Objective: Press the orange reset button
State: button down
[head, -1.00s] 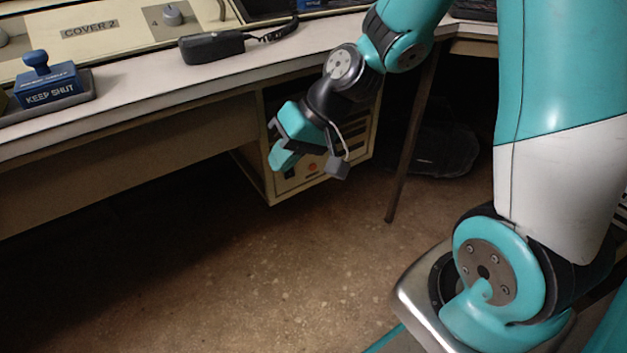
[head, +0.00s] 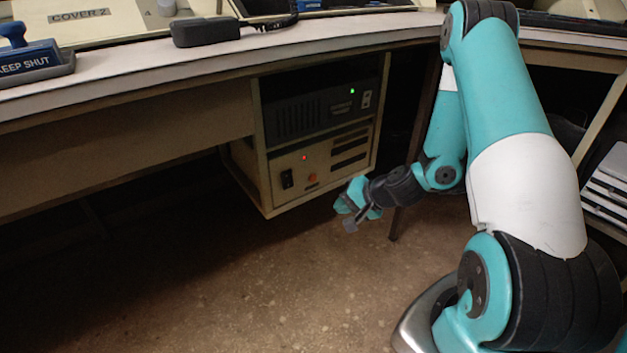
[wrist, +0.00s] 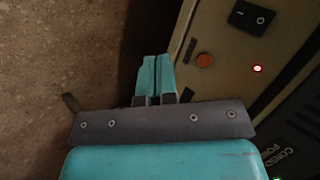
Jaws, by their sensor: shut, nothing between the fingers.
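The orange reset button (head: 312,178) is a small round knob on the lower cream panel of the equipment cabinet under the desk. It also shows in the wrist view (wrist: 204,60), a little right of my fingertips. A black rocker switch (head: 287,179) is to its left, and a small red light (head: 304,157) is above it. My gripper (head: 346,204) is in front of the cabinet's lower right side, apart from the button in the head view. In the wrist view its teal fingers (wrist: 156,62) are shut together and empty.
The cabinet (head: 262,175) hangs under the desktop (head: 230,57), with a dark upper unit (head: 315,108) bearing a green light. A desk leg (head: 414,140) stands behind my arm. A handset (head: 206,31) lies on the desk. The floor (head: 240,270) in front is clear.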

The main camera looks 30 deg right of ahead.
jog(key=w+p, duration=0.1)
jog(key=w, duration=0.7)
jog(key=shift+w+a, duration=0.2)
jog(key=shift+w, duration=0.2)
jog(key=shift+w, duration=0.15)
dwell(1.7)
jog(key=shift+w+p, duration=0.3)
jog(key=shift+w, duration=0.4)
dwell(0.6)
dwell(0.3)
jog(key=shift+s+p, duration=0.3)
jog(key=shift+s, duration=0.55)
jog(key=s, duration=0.5)
jog(key=shift+d, duration=0.1)
